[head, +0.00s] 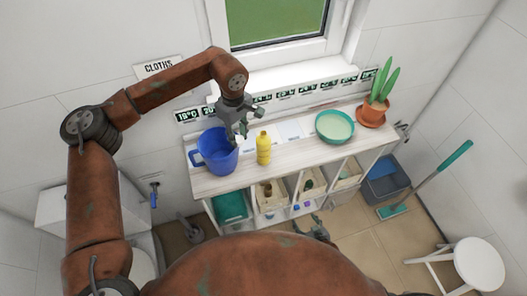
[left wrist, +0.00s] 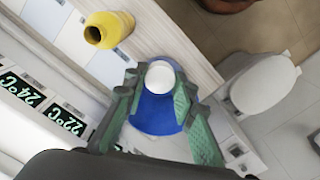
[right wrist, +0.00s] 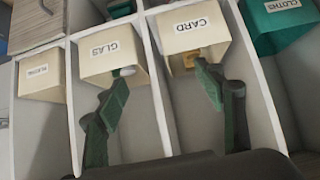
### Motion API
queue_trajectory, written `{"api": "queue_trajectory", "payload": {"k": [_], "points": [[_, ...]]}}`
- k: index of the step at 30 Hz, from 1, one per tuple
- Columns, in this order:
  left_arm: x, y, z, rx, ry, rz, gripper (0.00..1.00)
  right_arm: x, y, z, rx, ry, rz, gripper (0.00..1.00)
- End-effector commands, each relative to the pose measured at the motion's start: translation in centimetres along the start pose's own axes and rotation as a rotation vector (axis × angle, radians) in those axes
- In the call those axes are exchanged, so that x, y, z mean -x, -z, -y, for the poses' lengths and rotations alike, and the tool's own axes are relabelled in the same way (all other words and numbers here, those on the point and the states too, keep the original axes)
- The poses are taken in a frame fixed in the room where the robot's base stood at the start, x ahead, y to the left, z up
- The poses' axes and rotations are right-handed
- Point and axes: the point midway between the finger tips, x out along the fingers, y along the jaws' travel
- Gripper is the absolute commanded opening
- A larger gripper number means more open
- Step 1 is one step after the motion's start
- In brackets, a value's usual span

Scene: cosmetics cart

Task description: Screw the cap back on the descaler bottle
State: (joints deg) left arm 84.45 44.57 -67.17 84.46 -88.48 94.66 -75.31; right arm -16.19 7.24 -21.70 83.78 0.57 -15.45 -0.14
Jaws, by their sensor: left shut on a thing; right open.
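The descaler bottle (head: 263,148) is yellow and stands upright on the cart's top. In the left wrist view the bottle (left wrist: 108,30) shows a dark open mouth with no cap on it. My left gripper (head: 238,136) is above the top, between the blue jug and the bottle. In the left wrist view my left gripper (left wrist: 159,84) is shut on a round white cap (left wrist: 160,74), apart from the bottle and with the jug behind it. My right gripper (right wrist: 162,78) is open and empty in front of the lower bins; it also shows low in the head view (head: 318,228).
The blue jug (head: 215,155) stands left of the bottle. A teal bowl (head: 335,126) and a potted plant (head: 371,113) are to the right. Bins labelled GLAS (right wrist: 108,52) and CARD (right wrist: 192,32) sit below.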

Motion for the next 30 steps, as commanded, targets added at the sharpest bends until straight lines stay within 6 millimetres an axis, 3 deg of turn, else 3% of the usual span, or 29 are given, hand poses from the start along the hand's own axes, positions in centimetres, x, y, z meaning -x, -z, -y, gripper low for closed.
{"api": "queue_trajectory", "payload": {"k": [1, 6, 9, 12, 15, 20, 30], "points": [[0.5, -0.3, -1.3, 0.065, -0.002, -0.004, 0.15, 0.5, 4.3, 0.8, 0.009, 0.014, -0.070, 0.63], [1.8, -1.2, -5.0, 0.304, -0.002, -0.004, 0.15, 4.0, 16.9, 3.6, 0.031, 0.063, -0.280, 0.63], [2.6, -1.6, -6.9, 0.433, -0.003, -0.002, 0.15, 6.9, 23.0, 5.2, 0.038, 0.090, -0.388, 0.63], [3.3, -1.8, -8.3, 0.536, -0.002, -0.001, 0.15, 9.7, 27.5, 6.3, 0.043, 0.112, -0.475, 0.63], [3.7, -1.9, -9.1, 0.602, -0.001, -0.001, 0.15, 11.6, 30.9, 7.8, 0.050, 0.141, -0.558, 0.63], [4.0, -2.0, -9.7, 0.648, 0.001, 0.001, 0.15, 13.4, 34.2, 9.9, 0.058, 0.182, -0.670, 0.63], [4.2, -2.0, -9.9, 0.660, 0.001, 0.001, 0.15, 14.0, 35.1, 10.4, 0.059, 0.193, -0.700, 0.63]]}}
